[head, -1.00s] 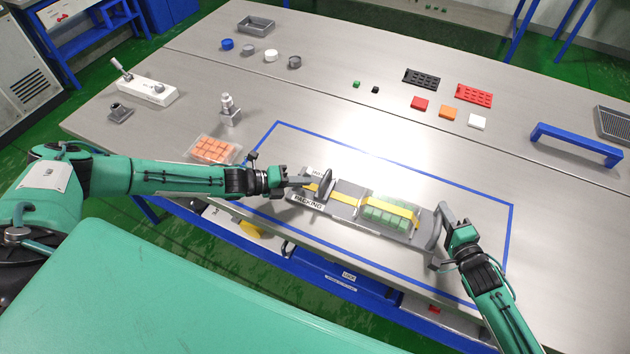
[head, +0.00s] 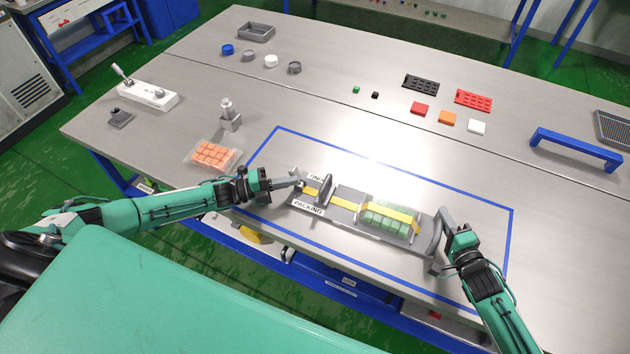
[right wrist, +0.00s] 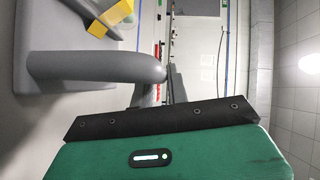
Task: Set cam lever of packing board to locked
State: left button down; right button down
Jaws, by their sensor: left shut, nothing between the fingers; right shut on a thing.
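The packing board (head: 340,217) is a grey board lying inside the blue outline, with labels at its left end. A yellow strap (head: 350,206) runs along it and over a clear-topped block of green pieces (head: 390,218). A dark upright lever-like part (head: 326,187) stands near its left end, probably the cam lever. My left gripper (head: 300,183) is shut and empty, with its tip at the board's left end, just left of that part. My right gripper (head: 442,235) is shut on the grey handle (head: 437,228) at the board's right end. This handle (right wrist: 100,67) also shows in the right wrist view.
A tray of orange pieces (head: 213,155) and a grey metal fixture (head: 230,118) stand left of the outline. A blue bracket (head: 577,148) stands at the right. Coloured blocks and trays lie farther back. The table behind the board is clear.

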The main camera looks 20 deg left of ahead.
pick_arm(q)
jog(key=shift+a+f, duration=0.1)
jog(key=shift+a, duration=0.1)
jog(key=v, duration=1.2)
jog(key=shift+d, duration=0.1)
